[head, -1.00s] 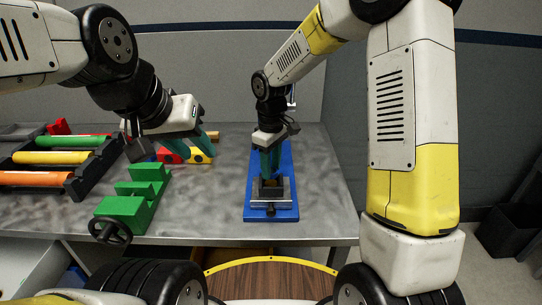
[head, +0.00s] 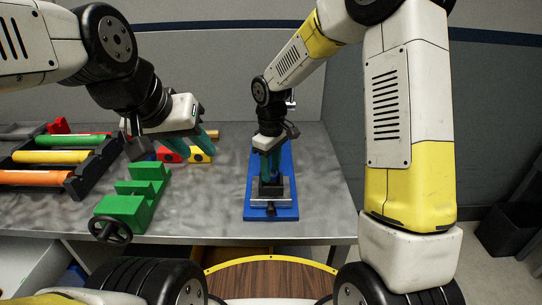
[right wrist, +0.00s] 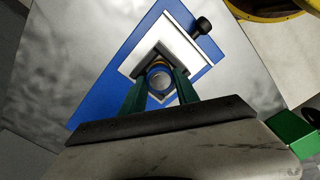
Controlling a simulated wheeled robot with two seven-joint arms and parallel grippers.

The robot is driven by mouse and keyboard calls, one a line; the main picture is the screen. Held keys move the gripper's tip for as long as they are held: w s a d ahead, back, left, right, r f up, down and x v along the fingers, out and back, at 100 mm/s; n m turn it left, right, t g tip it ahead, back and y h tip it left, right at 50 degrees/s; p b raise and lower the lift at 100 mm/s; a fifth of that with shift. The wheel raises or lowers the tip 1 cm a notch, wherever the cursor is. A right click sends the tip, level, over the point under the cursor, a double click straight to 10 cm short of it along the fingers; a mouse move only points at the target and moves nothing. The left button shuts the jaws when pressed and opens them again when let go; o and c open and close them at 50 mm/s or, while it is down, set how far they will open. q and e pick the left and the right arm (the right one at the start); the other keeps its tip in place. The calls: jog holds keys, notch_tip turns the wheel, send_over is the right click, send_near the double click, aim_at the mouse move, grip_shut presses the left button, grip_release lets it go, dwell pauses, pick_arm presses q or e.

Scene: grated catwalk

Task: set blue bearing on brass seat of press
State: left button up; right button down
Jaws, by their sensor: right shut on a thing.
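The press (head: 255,213) is a blue base on the right part of the table, with a silver plate, a dark holder and a black knob at its front. It also shows in the right wrist view (right wrist: 100,97). My right gripper (head: 270,176) points down over the holder. In the right wrist view its green fingers (right wrist: 160,86) are shut on the blue bearing (right wrist: 151,90), a ring with a pale centre.
A green vise-like block (head: 128,206) with a dark handwheel stands left of the press. Red (head: 170,154) and yellow (head: 200,154) blocks lie near my left gripper. A dark rack (head: 83,180) holds coloured rollers at far left. The table between green block and press is clear.

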jog(key=shift+f, duration=0.55)
jog(key=shift+c, duration=2.3)
grip_release()
jog(key=shift+r, duration=4)
